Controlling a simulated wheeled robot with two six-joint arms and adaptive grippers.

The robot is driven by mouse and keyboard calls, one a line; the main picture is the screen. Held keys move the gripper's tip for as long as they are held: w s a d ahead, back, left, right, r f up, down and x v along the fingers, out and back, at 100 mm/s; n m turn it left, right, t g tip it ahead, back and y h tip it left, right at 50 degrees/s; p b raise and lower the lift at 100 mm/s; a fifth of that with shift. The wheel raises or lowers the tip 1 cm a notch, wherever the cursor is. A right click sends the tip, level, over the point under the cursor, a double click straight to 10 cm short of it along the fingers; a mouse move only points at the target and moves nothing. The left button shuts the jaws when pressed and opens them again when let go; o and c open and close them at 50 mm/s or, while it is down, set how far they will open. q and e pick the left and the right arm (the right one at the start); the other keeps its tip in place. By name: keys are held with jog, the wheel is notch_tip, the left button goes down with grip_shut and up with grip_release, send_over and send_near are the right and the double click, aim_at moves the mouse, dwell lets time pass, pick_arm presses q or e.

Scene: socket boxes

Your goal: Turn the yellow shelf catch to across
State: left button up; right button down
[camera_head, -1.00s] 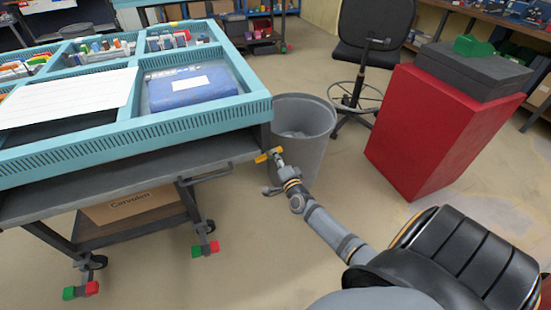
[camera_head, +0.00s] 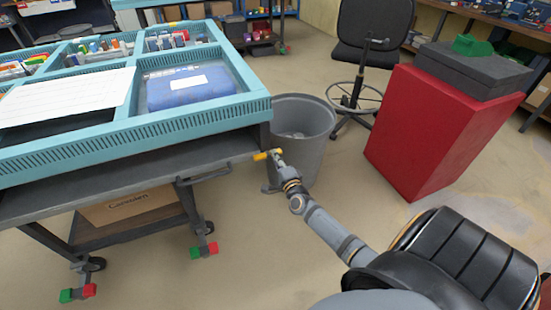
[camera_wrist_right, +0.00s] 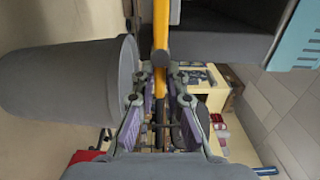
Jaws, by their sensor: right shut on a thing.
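The yellow shelf catch (camera_head: 260,156) is a short bar at the right front corner of the cart's grey shelf, under the teal tray. In the head view it lies nearly level. In the right wrist view the yellow catch (camera_wrist_right: 160,32) runs down the picture into the jaws. My right gripper (camera_head: 277,157) is at the catch's right part. In the right wrist view its fingers (camera_wrist_right: 161,78) are closed around the bar. The fingers partly hide the bar. My left gripper is in neither view.
A grey bin (camera_head: 312,135) stands close behind my right gripper; it also fills the left of the right wrist view (camera_wrist_right: 65,90). A red cabinet (camera_head: 435,135) and a black chair (camera_head: 375,35) stand to the right. Open floor lies in front of the cart.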

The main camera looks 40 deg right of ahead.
jog(key=c, duration=1.4)
grip_release()
jog(key=shift+f, duration=0.1)
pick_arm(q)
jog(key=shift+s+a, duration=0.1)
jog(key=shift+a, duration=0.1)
pick_arm(e)
jog(key=v, duration=1.2)
jog(key=shift+a, duration=0.1)
